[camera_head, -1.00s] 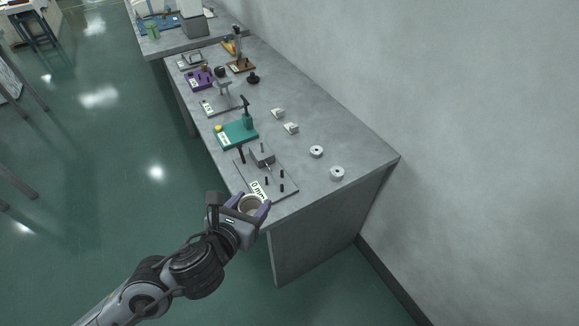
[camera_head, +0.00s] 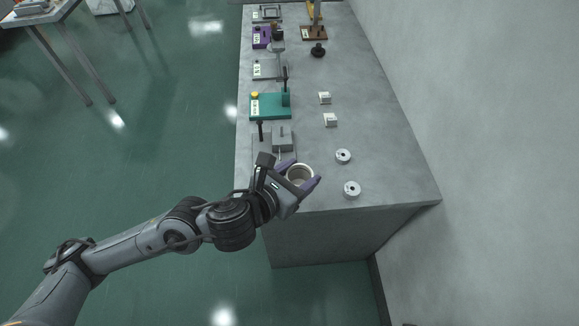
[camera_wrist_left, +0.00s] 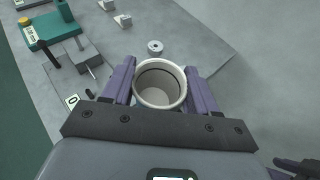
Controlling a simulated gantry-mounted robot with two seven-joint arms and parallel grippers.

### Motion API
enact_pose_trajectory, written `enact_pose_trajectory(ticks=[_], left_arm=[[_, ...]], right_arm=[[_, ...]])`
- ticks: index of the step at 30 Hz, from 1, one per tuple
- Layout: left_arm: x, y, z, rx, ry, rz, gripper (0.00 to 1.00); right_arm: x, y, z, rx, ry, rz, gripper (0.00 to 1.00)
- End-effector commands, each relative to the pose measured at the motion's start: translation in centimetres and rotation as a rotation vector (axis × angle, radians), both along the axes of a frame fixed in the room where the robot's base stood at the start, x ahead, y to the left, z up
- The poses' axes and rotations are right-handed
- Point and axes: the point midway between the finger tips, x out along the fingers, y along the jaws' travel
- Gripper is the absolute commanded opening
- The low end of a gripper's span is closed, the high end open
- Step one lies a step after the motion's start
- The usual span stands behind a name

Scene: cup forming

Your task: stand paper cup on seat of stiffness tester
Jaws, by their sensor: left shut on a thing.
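The paper cup (camera_head: 299,176) is white and open at the top. My left gripper (camera_head: 303,172) is shut on it, with one purple finger on each side. In the left wrist view the cup (camera_wrist_left: 158,96) is seen from above, its mouth facing the camera and its inside empty. The cup is over the near end of the bench; its height above the top is hard to tell. The grey device (camera_head: 281,139) with a block and a dark post, probably the stiffness tester, stands just beyond; my gripper and the cup hide its near part.
A teal device (camera_head: 270,106) stands behind the grey one, with more devices further back. Two white blocks (camera_head: 325,98) and two round metal pieces (camera_head: 343,156) lie to the right. The bench's near right corner (camera_head: 425,198) is clear. A wall borders the right.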

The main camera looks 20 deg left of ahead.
Motion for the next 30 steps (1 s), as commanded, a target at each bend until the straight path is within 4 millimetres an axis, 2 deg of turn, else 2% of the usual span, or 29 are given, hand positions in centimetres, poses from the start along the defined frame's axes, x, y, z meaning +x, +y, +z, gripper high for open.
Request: enact_pose_trajectory(ticks=[9, 15, 23, 30], left_arm=[[4.7, 4.0, -3.9, -0.001, 0.005, 0.005, 0.30], [7.1, 6.0, -5.8, -0.001, 0.003, 0.003, 0.30], [8.2, 6.8, -6.7, -0.001, 0.003, 0.000, 0.30], [8.1, 6.8, -9.7, -0.003, 0.005, 0.002, 0.30]], right_arm=[[-0.1, 0.4, -0.7, 0.011, 0.004, -0.003, 0.43], [0.0, 0.2, -1.0, 0.008, 0.002, -0.004, 0.43], [-0.1, 0.0, -1.2, -0.001, 0.002, 0.002, 0.43], [0.0, -0.1, -2.4, -0.006, 0.000, 0.004, 0.43]])
